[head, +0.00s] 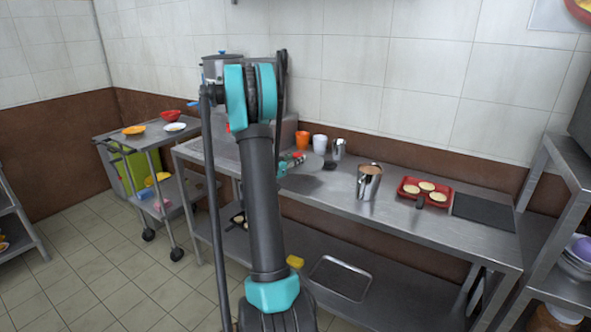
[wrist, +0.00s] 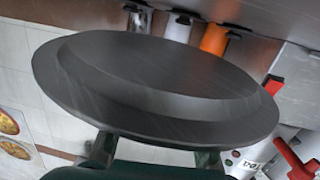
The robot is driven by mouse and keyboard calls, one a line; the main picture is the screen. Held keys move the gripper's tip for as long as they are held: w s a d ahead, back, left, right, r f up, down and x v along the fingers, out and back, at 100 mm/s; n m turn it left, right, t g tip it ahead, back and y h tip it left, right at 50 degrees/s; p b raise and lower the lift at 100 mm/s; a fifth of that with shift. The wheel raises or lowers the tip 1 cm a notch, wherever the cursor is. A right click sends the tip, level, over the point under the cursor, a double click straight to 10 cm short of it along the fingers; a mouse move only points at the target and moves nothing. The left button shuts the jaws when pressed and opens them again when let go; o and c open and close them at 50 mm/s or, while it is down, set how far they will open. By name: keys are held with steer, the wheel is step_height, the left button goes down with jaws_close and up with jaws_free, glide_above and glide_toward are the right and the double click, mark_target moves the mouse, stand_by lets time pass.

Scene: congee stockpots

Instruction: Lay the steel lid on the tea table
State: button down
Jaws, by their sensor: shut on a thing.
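The steel lid (wrist: 160,80) fills much of the wrist view as a wide, dark grey disc with a raised rim. My gripper (wrist: 152,157) is shut on it, with its two fingers at the lid's near edge. In the head view my gripper (head: 290,164) is mostly hidden behind my arm. A grey rounded shape beside it, over the table, looks like the lid (head: 312,165). The long steel table (head: 330,195), likely the tea table, runs along the wall below. I cannot tell how far the lid is above it.
An orange cup (head: 302,140), a white cup (head: 320,143) and a steel cup (head: 338,149) stand at the back. A steel pitcher (head: 368,184), a red tray (head: 425,192) and a dark mat (head: 484,211) stand rightward. A stockpot (head: 214,68) is partly behind my arm. Bare tabletop shows before the pitcher.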

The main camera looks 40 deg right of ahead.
mark_target(296, 176)
steer(key=shift+f, duration=2.3)
steer(key=c, duration=1.1)
jaws_free()
steer(key=shift+f, duration=0.1)
steer(key=shift+o, duration=0.2)
steer(key=s+a+f+n+y, duration=0.2)
steer(key=s+a+n+y, duration=0.3)
steer(key=s+a, duration=0.4)
steer(key=s+a+f+n+y, duration=0.2)
steer(key=s+a, duration=0.8)
steer(key=a, duration=1)
steer(key=s+a+f+n+y, duration=0.2)
steer(key=s+a+n+y, duration=0.5)
steer(key=a, duration=0.7)
steer(key=s+y, duration=0.2)
steer(key=shift+s+a+f+n+g+y, duration=0.2)
steer(key=shift+n+g+y, duration=0.1)
steer(key=shift+g, duration=0.1)
